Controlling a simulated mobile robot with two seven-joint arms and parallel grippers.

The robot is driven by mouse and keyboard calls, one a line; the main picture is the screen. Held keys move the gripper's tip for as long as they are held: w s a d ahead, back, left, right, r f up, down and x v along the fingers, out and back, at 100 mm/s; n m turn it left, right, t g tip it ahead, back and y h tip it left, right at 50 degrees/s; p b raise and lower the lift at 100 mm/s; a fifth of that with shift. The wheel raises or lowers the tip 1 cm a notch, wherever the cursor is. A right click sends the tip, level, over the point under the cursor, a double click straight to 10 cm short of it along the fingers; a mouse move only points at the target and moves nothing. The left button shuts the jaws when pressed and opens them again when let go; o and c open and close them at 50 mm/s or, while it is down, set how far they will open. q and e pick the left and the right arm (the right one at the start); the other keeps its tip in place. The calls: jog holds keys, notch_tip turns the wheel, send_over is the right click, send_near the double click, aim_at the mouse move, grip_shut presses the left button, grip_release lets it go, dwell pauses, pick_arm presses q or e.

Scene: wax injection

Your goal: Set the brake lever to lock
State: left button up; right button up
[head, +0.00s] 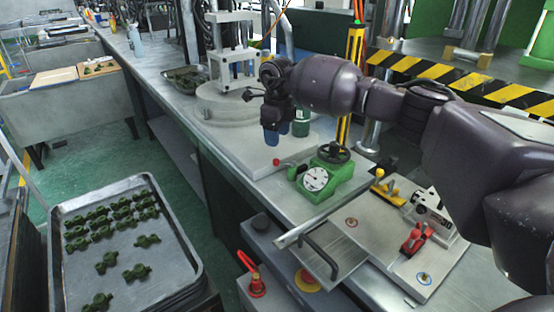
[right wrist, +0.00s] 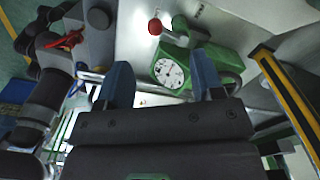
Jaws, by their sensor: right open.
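My right gripper (head: 284,131) hangs over the bench beside the green gauge unit (head: 335,179), with its blue fingers pointing down. In the right wrist view its fingers (right wrist: 162,80) are apart with nothing between them. The white dial (right wrist: 168,73) shows beyond the fingertips. I cannot tell for sure which part is the brake lever. A red ball knob (head: 276,161) stands by the gauge unit; it also shows in the right wrist view (right wrist: 155,27). A red handle (head: 257,286) is on the cabinet front below. My left gripper is not in view.
A red toggle clamp (head: 414,241) and a yellow-handled clamp (head: 381,184) sit on the fixture plate. A metal bar (head: 315,219) juts over the bench edge. A tray (head: 186,235) of green parts stands at left. A yellow post (head: 354,50) rises behind my right arm.

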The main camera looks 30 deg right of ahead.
notch_tip(320, 180, down, 9)
jog(key=shift+r+b, duration=0.1)
jog(key=shift+b, duration=0.25)
